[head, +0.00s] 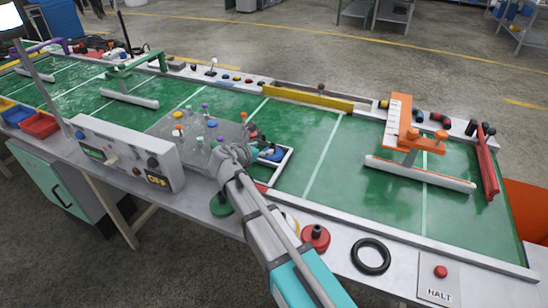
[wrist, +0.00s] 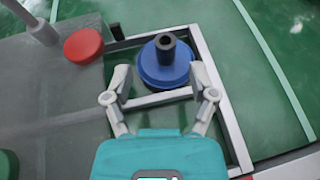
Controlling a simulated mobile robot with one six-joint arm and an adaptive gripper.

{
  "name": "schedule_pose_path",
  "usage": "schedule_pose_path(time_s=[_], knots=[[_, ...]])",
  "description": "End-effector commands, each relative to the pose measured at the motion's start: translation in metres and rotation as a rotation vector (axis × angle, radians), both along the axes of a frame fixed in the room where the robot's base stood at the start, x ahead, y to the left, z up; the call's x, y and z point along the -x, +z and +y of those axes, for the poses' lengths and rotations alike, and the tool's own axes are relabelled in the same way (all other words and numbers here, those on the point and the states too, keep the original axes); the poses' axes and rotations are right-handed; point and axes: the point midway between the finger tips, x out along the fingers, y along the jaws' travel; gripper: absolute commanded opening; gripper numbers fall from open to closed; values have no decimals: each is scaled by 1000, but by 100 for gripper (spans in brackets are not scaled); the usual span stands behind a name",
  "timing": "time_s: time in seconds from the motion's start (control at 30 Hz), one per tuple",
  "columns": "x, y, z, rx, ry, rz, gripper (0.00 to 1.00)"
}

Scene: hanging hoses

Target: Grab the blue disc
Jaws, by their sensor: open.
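The blue disc (wrist: 165,68) lies inside a light grey square frame on the green table, with a dark upright tube (wrist: 166,45) at its centre. In the head view the blue disc (head: 272,154) shows just beyond my gripper, partly hidden by it. My gripper (wrist: 157,80) is open in the wrist view, with its two fingertips apart at the near left and near right of the disc. Nothing is held between the fingers. I cannot tell whether the fingertips touch the disc.
The frame's rim (wrist: 158,98) runs between my fingers. A control box (head: 128,155) stands at the left. A black ring (head: 371,256) and red disc (head: 315,238) lie at the front edge.

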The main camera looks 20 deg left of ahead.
Motion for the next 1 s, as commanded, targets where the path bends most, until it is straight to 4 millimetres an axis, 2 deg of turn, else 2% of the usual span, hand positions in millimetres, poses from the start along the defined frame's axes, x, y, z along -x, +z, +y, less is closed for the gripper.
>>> schedule_pose_path(time_s=[0.57,1.0], knots=[[-9,-5,-4,1,-2,0,74],[-47,-25,-20,0,-3,0,74]])
